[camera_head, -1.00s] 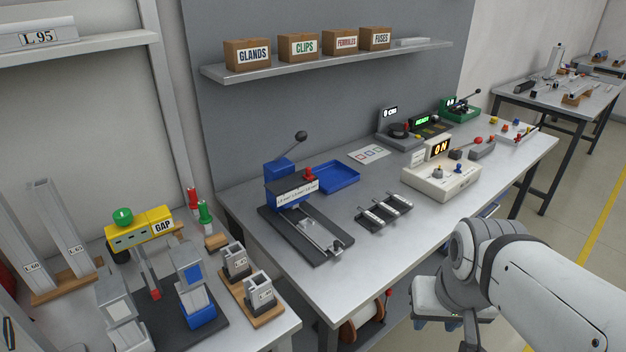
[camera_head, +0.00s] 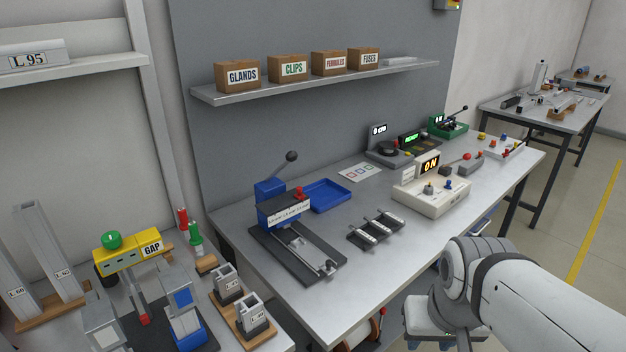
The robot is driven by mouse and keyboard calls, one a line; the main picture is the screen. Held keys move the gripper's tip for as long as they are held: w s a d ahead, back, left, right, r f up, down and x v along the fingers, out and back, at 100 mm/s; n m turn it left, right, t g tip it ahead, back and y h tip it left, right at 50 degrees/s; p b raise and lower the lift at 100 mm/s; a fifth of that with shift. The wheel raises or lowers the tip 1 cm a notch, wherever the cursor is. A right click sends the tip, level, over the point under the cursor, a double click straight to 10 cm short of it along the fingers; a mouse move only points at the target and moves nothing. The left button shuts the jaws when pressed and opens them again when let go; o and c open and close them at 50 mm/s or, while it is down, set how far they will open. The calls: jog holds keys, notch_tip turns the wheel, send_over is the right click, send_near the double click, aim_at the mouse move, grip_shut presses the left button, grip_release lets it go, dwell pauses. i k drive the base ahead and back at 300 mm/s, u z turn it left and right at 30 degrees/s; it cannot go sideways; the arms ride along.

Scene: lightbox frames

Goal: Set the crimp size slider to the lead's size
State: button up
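The blue crimp press (camera_head: 283,207) with a black-knobbed lever and a red knob stands on a dark base on the near left of the grey bench. A white label strip with small print runs along its front; I cannot read it or make out a slider setting. A metal rail with a small knob lies on its base. A dark rack (camera_head: 376,228) with several light pieces, perhaps leads, lies to its right; no size is readable. My arm shows at the lower right, its end low beside the bench front. The gripper fingers are not clearly visible.
A cream box (camera_head: 431,195) with a lit "ON" display and a blue tray (camera_head: 327,195) stand on the bench. A yellow "GAP" fixture (camera_head: 130,255) is on the left table. A shelf (camera_head: 320,82) holds labelled boxes. The bench's front middle is clear.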

aim_at(299, 196)
jog(key=u, duration=2.05)
jog(key=k, duration=0.7)
jog(key=z, duration=1.1)
jog(key=i, duration=1)
jog(key=z, duration=0.05)
